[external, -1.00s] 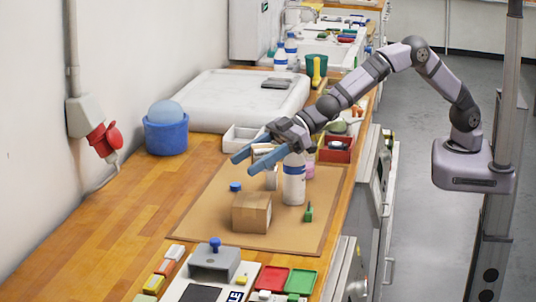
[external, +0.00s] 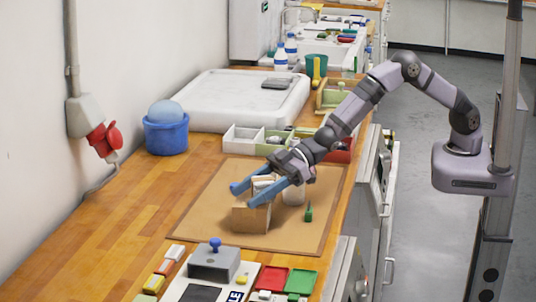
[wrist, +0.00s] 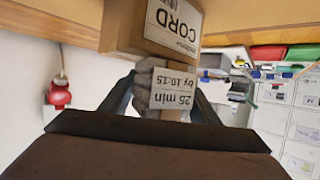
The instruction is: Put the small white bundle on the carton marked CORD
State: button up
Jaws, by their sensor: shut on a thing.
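The brown carton (external: 251,219) stands on the tan mat (external: 205,215). In the wrist view the carton (wrist: 150,42) shows upside down with its label CORD. My gripper (external: 262,193) is shut on the small white bundle (external: 264,182), with its blue fingers reaching over the carton's top. In the wrist view the greyish-white bundle (wrist: 145,76) is between the fingers of my gripper (wrist: 163,100), with a label reading 25 min by 10:15. It appears right at the carton; I cannot tell whether they touch. The fingers partly hide the carton's top.
A small green bottle (external: 308,213) stands on the mat to the right. A grey box with a blue knob (external: 215,262) and red and green trays (external: 300,281) lie in front. The left mat is clear.

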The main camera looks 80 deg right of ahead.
jog(key=shift+f, duration=0.15)
jog(key=o, duration=1.1)
